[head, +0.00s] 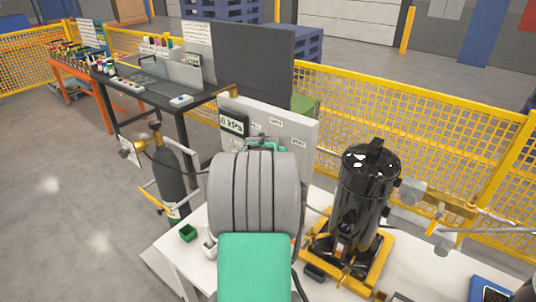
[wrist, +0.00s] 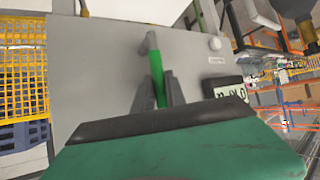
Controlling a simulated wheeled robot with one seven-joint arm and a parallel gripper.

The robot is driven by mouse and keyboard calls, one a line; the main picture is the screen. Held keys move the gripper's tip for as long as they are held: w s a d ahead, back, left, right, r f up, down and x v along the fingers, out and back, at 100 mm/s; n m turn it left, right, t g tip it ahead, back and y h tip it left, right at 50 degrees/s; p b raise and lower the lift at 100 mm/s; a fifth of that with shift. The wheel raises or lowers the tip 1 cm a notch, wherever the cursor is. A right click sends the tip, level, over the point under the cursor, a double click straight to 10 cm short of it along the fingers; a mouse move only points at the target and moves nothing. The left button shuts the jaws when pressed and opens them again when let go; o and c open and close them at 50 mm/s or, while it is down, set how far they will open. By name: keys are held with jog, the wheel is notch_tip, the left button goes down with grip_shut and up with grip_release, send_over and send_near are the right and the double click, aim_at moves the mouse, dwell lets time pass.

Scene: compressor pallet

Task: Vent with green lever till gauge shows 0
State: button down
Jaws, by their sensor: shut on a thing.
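The green lever (wrist: 156,72) stands out from the grey panel (wrist: 95,75) in the wrist view. My gripper (wrist: 161,88) is shut on the lever, one grey finger on each side of it. The gauge (wrist: 225,88) is a small display beside the lever, upside down in this view. In the head view the gauge (head: 232,123) sits at the panel's upper left and appears to read 0 kPa; its left edge is hard to make out. My own arm hides the lever and fingertips in the head view.
A black tank (head: 364,200) stands on a yellow base to the right of my arm. A dark gas cylinder (head: 172,175) stands at the left. Yellow mesh fencing (head: 430,125) runs behind.

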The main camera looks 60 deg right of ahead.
jog(key=shift+f, duration=0.1)
jog(key=c, duration=1.6)
grip_release()
jog(key=shift+c, duration=0.2)
jog(key=b+v, duration=0.2)
jog(key=v, duration=0.5)
jog(key=shift+a+r, duration=0.2)
jog(key=shift+a, duration=0.1)
jog(key=shift+s, duration=0.15)
